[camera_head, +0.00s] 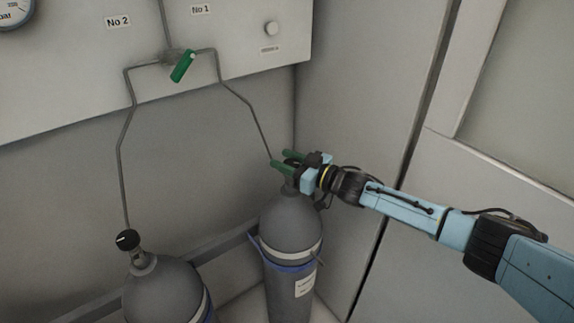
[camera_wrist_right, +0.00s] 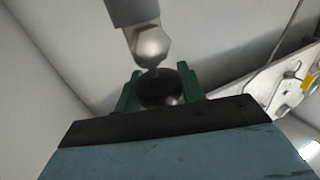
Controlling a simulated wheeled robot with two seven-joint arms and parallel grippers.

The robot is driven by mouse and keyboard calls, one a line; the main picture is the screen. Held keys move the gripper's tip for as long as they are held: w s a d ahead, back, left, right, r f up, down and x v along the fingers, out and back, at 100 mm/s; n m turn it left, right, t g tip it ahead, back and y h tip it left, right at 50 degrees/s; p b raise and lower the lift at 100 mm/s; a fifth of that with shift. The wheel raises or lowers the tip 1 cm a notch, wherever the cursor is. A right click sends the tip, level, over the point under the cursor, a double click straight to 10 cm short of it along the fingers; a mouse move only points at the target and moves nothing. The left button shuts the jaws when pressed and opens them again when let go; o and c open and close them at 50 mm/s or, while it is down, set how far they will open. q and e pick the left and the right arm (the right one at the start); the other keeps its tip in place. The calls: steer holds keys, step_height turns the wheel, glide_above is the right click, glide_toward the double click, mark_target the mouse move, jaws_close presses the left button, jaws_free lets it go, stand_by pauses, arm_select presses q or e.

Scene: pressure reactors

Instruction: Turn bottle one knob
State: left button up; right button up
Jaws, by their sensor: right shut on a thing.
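Two grey gas bottles stand at the wall. The bottle under the No 1 pipe (camera_head: 290,230) is on the right, with a blue strap and a white label. My right gripper (camera_head: 281,161), with green fingers, is at the top of this bottle, shut on its dark knob. In the right wrist view the round black knob (camera_wrist_right: 157,88) sits between the two green fingers (camera_wrist_right: 160,95), with a metal fitting beyond it. In the head view the knob is mostly hidden by the fingers. My left gripper is not in view.
The other bottle (camera_head: 165,290) stands at the lower left with a black knob (camera_head: 127,240). A white panel (camera_head: 240,45) above carries pipes, a green lever (camera_head: 182,66) and part of a gauge (camera_head: 14,12). A corner wall (camera_head: 350,110) rises close behind my right arm.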

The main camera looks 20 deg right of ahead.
mark_target(285, 162)
steer(key=n+g+y+b, duration=0.2)
steer(key=g+b, duration=0.1)
steer(key=n+g+y+b, duration=0.1)
steer(key=n+g+b, duration=0.1)
steer(key=b, duration=0.1)
steer(key=n+g+y+b, duration=0.2)
steer(key=g+b, duration=0.1)
steer(key=b, duration=0.1)
steer(key=shift+s+a+n+g+y, duration=0.2)
steer(key=shift+s+n+g+y, duration=0.1)
steer(key=shift+g+b, duration=0.3)
steer(key=shift+b, duration=0.1)
steer(key=shift+r+n, duration=0.15)
steer(key=shift+n, duration=0.15)
steer(key=o, duration=1)
steer(key=shift+c, duration=0.2)
step_height(285, 162, up, 10)
steer(key=shift+f+p, duration=0.25)
steer(key=shift+p, duration=0.45)
steer(key=shift+r, duration=0.2)
